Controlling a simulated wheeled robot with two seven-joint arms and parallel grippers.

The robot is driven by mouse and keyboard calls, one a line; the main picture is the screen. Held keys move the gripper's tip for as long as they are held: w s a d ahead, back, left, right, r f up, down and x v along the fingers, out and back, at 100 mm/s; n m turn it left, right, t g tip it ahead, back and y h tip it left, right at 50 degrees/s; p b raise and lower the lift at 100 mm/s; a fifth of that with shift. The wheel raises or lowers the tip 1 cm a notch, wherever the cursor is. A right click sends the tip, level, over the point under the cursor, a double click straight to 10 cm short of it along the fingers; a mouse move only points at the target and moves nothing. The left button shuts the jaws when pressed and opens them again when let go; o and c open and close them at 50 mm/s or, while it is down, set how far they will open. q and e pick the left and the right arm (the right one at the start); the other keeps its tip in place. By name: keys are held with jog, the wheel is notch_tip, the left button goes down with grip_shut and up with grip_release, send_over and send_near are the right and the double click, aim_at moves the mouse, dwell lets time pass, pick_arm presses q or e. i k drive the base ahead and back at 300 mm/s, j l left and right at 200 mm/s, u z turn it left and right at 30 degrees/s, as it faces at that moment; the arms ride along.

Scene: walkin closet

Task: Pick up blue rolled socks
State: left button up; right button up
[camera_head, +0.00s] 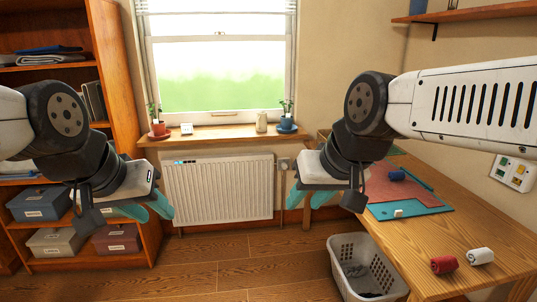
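A small dark blue roll (396,175), which looks like the blue rolled socks, lies on the red mat (388,186) toward the far part of the wooden desk at the right. My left gripper (145,208) hangs in the air at the left, in front of the shelf and radiator. Its teal fingers are apart and nothing shows between them. My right gripper (310,198) hangs left of the desk, left of the blue roll and apart from it. Its teal fingers also look apart and empty. My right wrist covers part of the desk's far left side.
A red roll (443,264) and a white roll (480,256) lie on the near part of the desk (450,225). A teal mat (412,204) holds a small white item. A laundry basket (338,240) stands left of the desk. A wall shelf (480,13) overhangs at the upper right.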

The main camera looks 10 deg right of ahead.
aim_at(399, 176)
jog(key=i+z, duration=0.1)
jog(key=i, duration=0.75)
jog(key=i+j+z, duration=0.15)
jog(key=i, duration=0.7)
jog(key=i+z, duration=0.5)
jog(key=i+j+z, duration=0.15)
jog(key=i+z, duration=0.55)
jog(key=z, duration=0.2)
jog(key=i+z, duration=0.25)
jog(key=z, duration=0.15)
jog(key=i+j+z, duration=0.15)
jog(key=z, duration=0.25)
